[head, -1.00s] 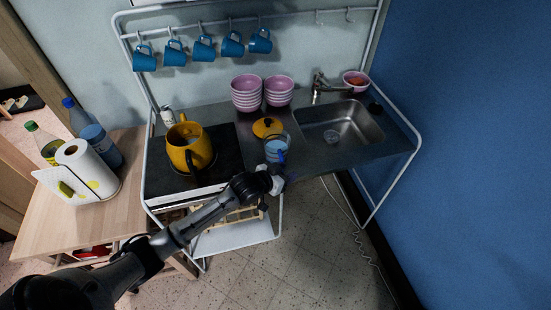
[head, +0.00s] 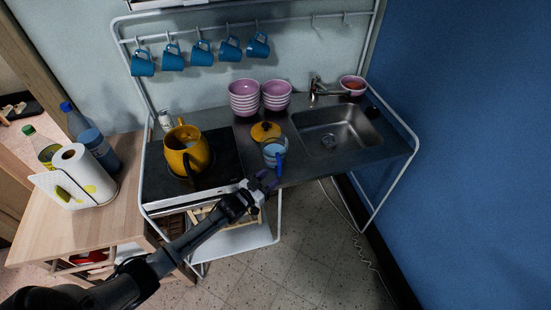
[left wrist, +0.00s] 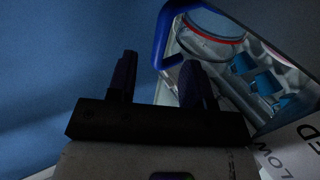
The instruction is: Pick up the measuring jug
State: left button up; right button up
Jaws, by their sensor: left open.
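The measuring jug (head: 271,150) is clear with a blue handle (head: 280,161). It stands upright near the front edge of the counter, between the hob and the sink. My left gripper (head: 268,179) is open and empty, just in front of and below the jug. In the left wrist view the blue handle (left wrist: 161,40) shows just beyond and between the fingertips (left wrist: 160,62). The right finger overlaps the jug's clear body (left wrist: 228,52) in that view. I cannot tell whether it touches. My right gripper is not in view.
A yellow pot (head: 187,152) stands on the hob left of the jug. A yellow lid (head: 265,131) lies right behind the jug, with pink bowls (head: 244,97) farther back. The sink (head: 338,131) is to the right. Open floor lies in front of the counter.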

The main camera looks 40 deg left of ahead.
pick_arm(q)
jog(key=shift+w, duration=0.9)
jog(key=shift+w+d+b, duration=0.15)
jog(key=shift+w, duration=1.3)
jog(key=shift+w+d+b, duration=0.15)
jog(key=shift+w, duration=1.25)
jog(key=shift+c, duration=0.3)
grip_shut()
jog(key=shift+r, duration=0.1)
